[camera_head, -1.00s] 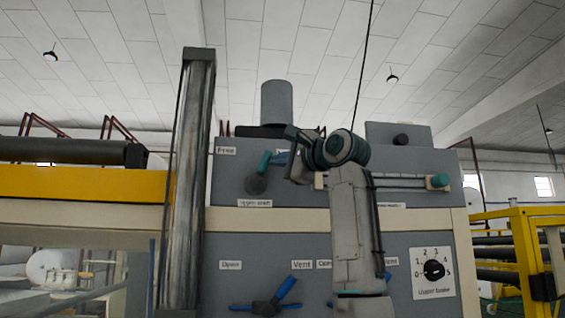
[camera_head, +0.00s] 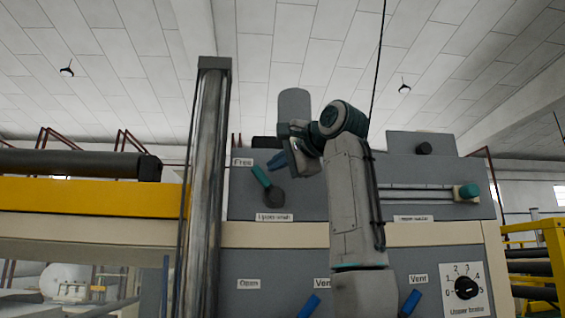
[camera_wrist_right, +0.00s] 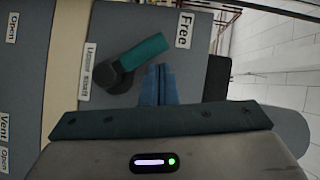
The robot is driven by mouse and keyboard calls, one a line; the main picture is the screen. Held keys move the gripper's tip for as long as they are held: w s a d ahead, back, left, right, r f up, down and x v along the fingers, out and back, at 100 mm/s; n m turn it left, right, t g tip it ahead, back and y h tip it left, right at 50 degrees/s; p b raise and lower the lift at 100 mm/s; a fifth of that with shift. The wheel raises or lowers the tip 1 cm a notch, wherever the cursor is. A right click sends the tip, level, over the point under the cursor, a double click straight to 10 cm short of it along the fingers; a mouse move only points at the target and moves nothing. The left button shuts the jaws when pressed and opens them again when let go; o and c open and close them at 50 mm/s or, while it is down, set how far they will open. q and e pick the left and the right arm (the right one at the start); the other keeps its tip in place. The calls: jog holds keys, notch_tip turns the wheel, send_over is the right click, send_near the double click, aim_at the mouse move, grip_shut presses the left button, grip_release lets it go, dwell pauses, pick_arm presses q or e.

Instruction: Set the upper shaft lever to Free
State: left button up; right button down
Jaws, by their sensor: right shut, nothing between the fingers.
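The upper shaft lever (camera_head: 270,192) has a dark round hub and a teal handle. It is on the grey panel above the "Upper shaft" label (camera_head: 274,217). Its handle points up and left toward the "Free" label (camera_head: 242,162). In the right wrist view the teal handle (camera_wrist_right: 142,52) reaches from the hub toward the "Free" label (camera_wrist_right: 183,29). My right gripper (camera_head: 277,161) is shut and empty, just right of the handle in the head view. Its blue fingers (camera_wrist_right: 158,84) lie close beside the handle; I cannot tell if they touch. My left gripper is not in view.
A slider with a teal knob (camera_head: 467,192) is on the panel's right. Blue levers (camera_head: 309,306) sit lower, partly cut off, near a numbered dial (camera_head: 466,288). A metal post (camera_head: 207,190) stands left of the panel. My right arm covers the panel's middle.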

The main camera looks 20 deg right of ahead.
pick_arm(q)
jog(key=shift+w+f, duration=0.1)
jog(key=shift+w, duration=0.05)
pick_arm(e)
jog(key=shift+w+a, duration=0.15)
jog(key=shift+a, duration=0.45)
jog(key=shift+d, duration=0.1)
